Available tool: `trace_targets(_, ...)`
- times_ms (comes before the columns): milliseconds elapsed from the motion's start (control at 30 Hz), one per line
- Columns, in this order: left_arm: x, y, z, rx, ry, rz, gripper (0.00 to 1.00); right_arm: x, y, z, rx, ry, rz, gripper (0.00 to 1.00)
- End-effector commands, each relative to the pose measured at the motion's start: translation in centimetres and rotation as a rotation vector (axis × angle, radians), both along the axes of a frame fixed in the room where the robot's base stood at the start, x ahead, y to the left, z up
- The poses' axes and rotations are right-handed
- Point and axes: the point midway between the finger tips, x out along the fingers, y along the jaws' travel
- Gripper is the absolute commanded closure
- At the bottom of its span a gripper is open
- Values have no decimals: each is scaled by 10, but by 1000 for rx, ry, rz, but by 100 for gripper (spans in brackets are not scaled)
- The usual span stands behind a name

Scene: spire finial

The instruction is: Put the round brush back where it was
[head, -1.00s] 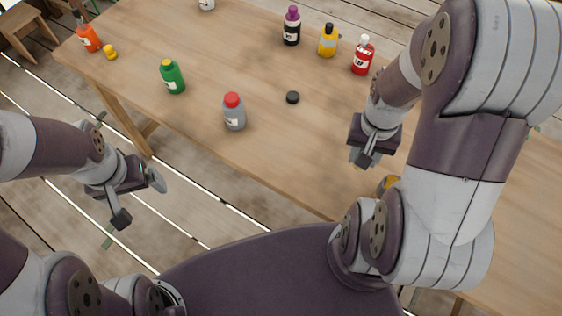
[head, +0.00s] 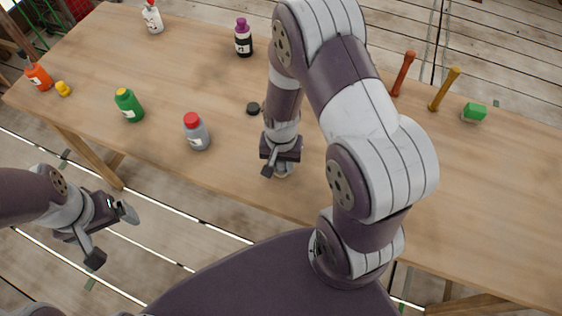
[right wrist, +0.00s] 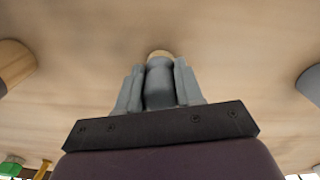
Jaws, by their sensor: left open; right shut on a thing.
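My right gripper (head: 279,172) is low over or near the table's front edge, right of the grey bottle; its height is unclear. In the right wrist view its fingers (right wrist: 158,88) are shut on a grey, rounded piece (right wrist: 159,80) with a tan end. I cannot tell whether this is the round brush, as the gripper hides most of it in the head view. My left gripper (head: 112,235) is open and empty, off the table's front edge at left.
On the wooden table (head: 480,200) stand a grey bottle with red cap (head: 197,132), a green bottle (head: 129,106), a purple-capped bottle (head: 243,38) and an orange bottle (head: 39,77). A black disc (head: 253,108) lies mid-table.

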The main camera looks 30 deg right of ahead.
Motion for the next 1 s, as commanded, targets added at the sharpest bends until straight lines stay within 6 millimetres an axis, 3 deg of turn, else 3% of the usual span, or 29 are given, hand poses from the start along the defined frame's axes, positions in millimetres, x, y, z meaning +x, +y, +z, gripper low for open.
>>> trace_targets(167, 0, 0, -3, 0, 0, 0, 5, 0, 0, -4, 0, 0, 0, 94)
trace_targets(200, 0, 0, -3, 0, 0, 0, 5, 0, 0, -4, 0, 0, 0, 60)
trace_targets(267, 0, 0, -2, 0, 0, 0, 5, 0, 0, -3, 0, 0, 0, 41)
trace_targets(300, 0, 0, -2, 0, 0, 0, 5, 0, 0, -3, 0, 0, 0, 38)
trace_targets(533, 0, 0, -2, 0, 0, 0, 5, 0, 0, -3, 0, 0, 0, 38)
trace_targets(667, 0, 0, 1, 0, 0, 0, 5, 1, 0, 9, 0, -4, 1, 38)
trace_targets(1000, 0, 0, 6, 0, 0, 0, 5, 2, -1, 95, 0, -5, 1, 38)
